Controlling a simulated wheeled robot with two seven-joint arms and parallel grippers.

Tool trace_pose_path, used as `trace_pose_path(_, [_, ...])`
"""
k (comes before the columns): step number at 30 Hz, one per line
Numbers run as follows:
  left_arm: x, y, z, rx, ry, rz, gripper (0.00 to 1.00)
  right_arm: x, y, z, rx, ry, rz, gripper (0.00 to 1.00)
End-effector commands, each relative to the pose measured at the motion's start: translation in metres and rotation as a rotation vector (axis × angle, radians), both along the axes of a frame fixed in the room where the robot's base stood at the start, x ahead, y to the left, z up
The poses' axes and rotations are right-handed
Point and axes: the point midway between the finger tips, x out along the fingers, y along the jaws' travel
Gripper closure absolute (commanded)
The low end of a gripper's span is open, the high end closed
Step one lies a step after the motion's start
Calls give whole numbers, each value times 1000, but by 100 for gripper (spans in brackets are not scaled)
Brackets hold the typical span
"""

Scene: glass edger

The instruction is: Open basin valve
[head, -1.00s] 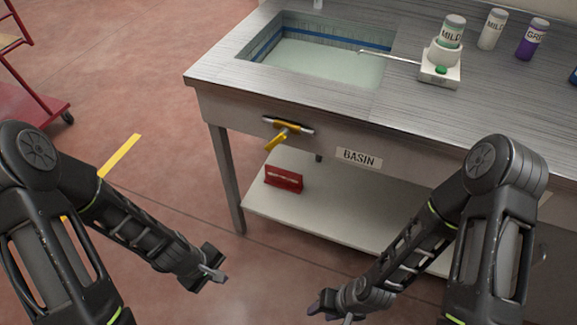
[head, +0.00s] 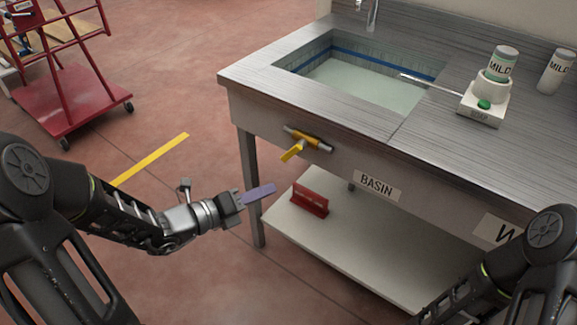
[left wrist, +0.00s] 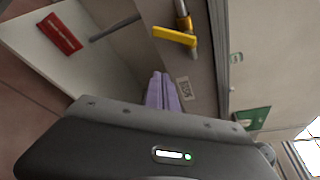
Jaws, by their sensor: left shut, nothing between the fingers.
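The basin valve has a yellow lever (head: 292,152) on a short metal pipe on the front panel of the steel bench, below the basin (head: 365,84). The lever points out and down to the left in the head view. The yellow lever also shows in the left wrist view (left wrist: 174,36). My left gripper (head: 262,193) is shut and empty, its purple fingers apart from the lever, below it and to its left. Its fingers also show in the left wrist view (left wrist: 162,92). My right gripper is out of view; only part of that arm shows at the lower right.
A label reading BASIN (head: 379,185) is right of the valve. A red object (head: 310,199) lies on the lower shelf (head: 345,245). A white dispenser (head: 483,107) and a bottle (head: 556,72) stand on the bench top. A red cart (head: 80,105) is at the far left. The floor before the bench is open.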

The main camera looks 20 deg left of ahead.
Motion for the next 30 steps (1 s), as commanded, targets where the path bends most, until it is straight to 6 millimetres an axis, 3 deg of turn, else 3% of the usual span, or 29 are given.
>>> trace_pose_path(13, [11, -10, -6, 4, 1, -5, 100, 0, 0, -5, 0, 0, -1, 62])
trace_pose_path(27, [78, -63, -23, 4, 0, -6, 100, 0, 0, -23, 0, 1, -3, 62])
trace_pose_path(30, [84, -46, -8, 6, -4, 1, 100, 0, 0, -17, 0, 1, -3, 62])
